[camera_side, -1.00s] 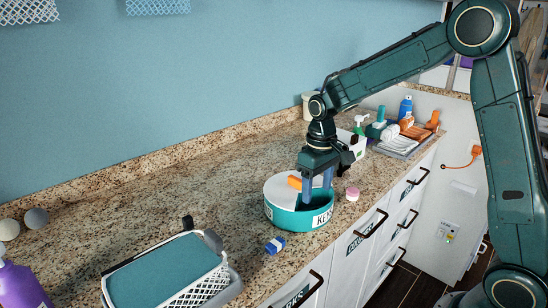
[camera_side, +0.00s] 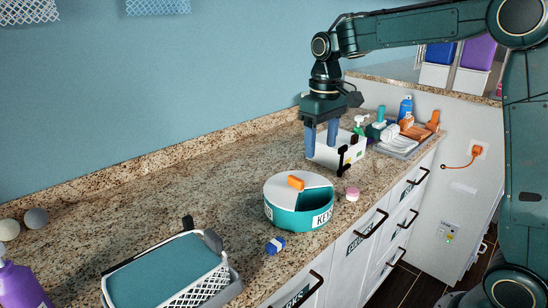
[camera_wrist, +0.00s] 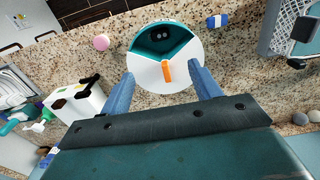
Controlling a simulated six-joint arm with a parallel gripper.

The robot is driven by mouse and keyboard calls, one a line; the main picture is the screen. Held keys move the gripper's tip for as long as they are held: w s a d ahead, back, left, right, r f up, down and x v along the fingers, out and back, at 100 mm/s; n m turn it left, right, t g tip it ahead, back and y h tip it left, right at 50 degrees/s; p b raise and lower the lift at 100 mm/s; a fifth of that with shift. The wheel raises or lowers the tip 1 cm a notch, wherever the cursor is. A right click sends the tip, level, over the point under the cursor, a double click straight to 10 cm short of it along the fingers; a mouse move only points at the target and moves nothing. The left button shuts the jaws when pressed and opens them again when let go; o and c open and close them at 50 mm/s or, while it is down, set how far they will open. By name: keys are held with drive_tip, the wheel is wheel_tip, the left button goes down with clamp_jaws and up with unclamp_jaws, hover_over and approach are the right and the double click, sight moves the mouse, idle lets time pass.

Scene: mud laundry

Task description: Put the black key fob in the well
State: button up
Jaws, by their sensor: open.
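The well is a round teal container (camera_side: 290,218) with a white top and an orange tab (camera_side: 296,182), labelled "KEYS". Its top has a wedge-shaped opening, which faces me in the wrist view (camera_wrist: 190,50). A small dark shape with pale dots (camera_wrist: 160,36) lies inside that opening; it looks like the black key fob, but is too small to be sure. My gripper (camera_side: 321,152) is open and empty, raised above and behind the container in the side view. In the wrist view its fingers (camera_wrist: 161,78) are spread on either side of the white top.
A small blue-and-white item (camera_side: 275,245) and a pink round item (camera_side: 352,193) lie near the container. A white box (camera_side: 340,150) stands behind, close to my fingers. A teal-topped basket (camera_side: 165,270) is at the front left. The left-middle counter is clear.

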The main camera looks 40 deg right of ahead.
idle(0.6)
drive_tip(key=s+a+t, duration=0.2)
drive_tip(key=s, duration=1)
drive_tip(key=s+a+t, duration=0.2)
drive_tip(key=s+t, duration=0.1)
drive_tip(key=s, duration=0.9)
drive_tip(key=shift+r+t, duration=0.2)
drive_tip(key=shift+t, duration=0.1)
